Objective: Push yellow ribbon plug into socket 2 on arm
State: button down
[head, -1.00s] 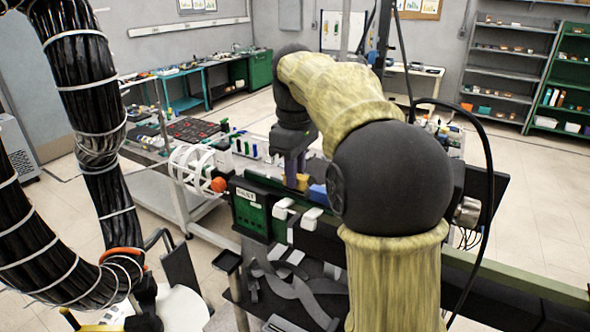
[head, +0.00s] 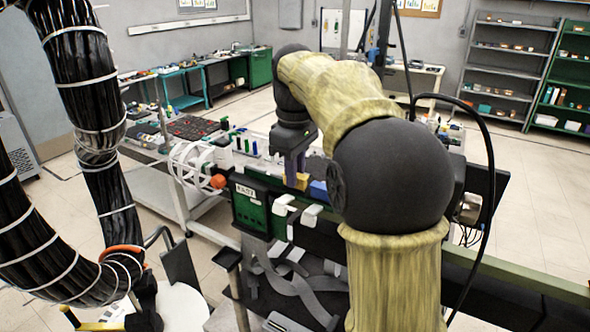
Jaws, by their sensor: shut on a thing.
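My gripper (head: 296,170) points down over the dark bench rig in the middle of the head view. It is shut on the yellow plug (head: 297,181), of which only a small part shows below the jaws. A blue block (head: 318,190) sits just to the right of the plug. I cannot make out socket 2 or its number. I cannot tell whether the plug touches a socket, as my arm and the rig's edge hide that area.
A green panel (head: 249,207) with a label stands at the rig's left end, with white plugs (head: 283,205) beside it. Grey ribbons (head: 295,283) hang below. A white coil frame with an orange ball (head: 218,181) is to the left. Thick black hoses (head: 93,110) fill the left side.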

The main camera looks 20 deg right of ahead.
jog(key=shift+f, duration=0.45)
dwell(0.6)
jog(key=c, duration=1.3)
grip_release()
jog(key=shift+o, duration=0.2)
jog(key=shift+r, duration=0.1)
notch_tip(320, 180, up, 17)
jog(key=p, duration=0.4)
jog(key=shift+r+p, duration=0.15)
jog(key=shift+p, duration=0.2)
